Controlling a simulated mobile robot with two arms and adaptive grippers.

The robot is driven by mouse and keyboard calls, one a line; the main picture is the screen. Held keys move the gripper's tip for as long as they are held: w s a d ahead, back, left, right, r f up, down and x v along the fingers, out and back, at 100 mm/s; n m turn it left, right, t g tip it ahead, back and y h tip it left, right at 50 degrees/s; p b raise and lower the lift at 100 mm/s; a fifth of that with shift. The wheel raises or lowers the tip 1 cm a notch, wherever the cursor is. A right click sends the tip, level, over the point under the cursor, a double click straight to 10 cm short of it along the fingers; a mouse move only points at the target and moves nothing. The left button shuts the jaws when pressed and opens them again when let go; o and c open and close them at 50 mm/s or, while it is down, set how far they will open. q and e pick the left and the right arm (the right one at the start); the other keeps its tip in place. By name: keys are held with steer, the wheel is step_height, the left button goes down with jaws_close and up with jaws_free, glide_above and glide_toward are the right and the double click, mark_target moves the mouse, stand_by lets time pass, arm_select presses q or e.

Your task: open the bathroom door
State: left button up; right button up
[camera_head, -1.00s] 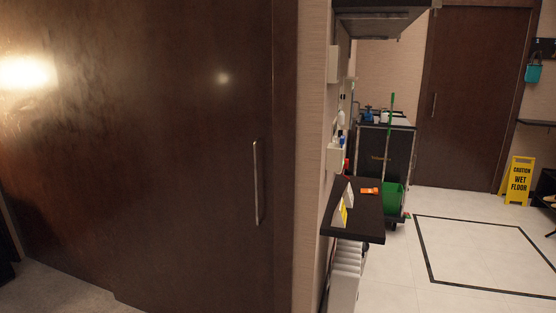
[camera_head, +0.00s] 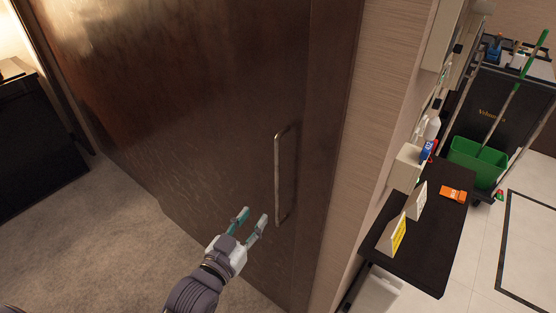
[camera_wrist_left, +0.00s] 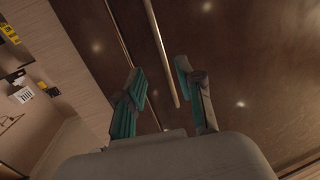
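The dark brown wooden door (camera_head: 200,90) fills the left and middle of the head view and looks closed. Its vertical metal bar handle (camera_head: 281,178) is near the door's right edge. My left gripper (camera_head: 252,217) is open and empty, just left of the handle's lower end in the head view. In the left wrist view the handle (camera_wrist_left: 163,55) comes down from the top, its end showing between the open fingers (camera_wrist_left: 160,82) of my left gripper. I cannot tell how far the fingers are from the bar. My right gripper is not in view.
A dark shelf (camera_head: 440,235) with small signs and an orange item (camera_head: 453,194) juts out right of the door frame. A cleaning cart with a green bucket (camera_head: 478,163) stands beyond. Carpet (camera_head: 110,240) is clear at left; a dark cabinet (camera_head: 35,150) stands there.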

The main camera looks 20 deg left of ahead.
mark_target(276, 174)
arm_select(q)
steer(key=shift+t, duration=0.4)
steer(key=w+r+p, duration=0.1)
steer(key=w, duration=0.3)
steer(key=w+d+r+p, duration=0.1)
steer(key=w, duration=0.3)
steer(key=w+r+p, duration=0.1)
steer(key=w+p, duration=0.1)
steer(key=w, duration=0.2)
steer(key=shift+d+r, duration=0.35)
steer(key=shift+r, duration=0.05)
steer(key=shift+w+d+f, duration=0.1)
steer(key=shift+w+d, duration=0.05)
steer(key=shift+w, duration=0.45)
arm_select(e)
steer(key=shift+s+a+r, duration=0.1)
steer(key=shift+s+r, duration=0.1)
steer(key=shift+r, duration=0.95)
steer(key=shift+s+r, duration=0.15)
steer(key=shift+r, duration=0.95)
arm_select(q)
steer(key=shift+c, duration=0.4)
jaws_close()
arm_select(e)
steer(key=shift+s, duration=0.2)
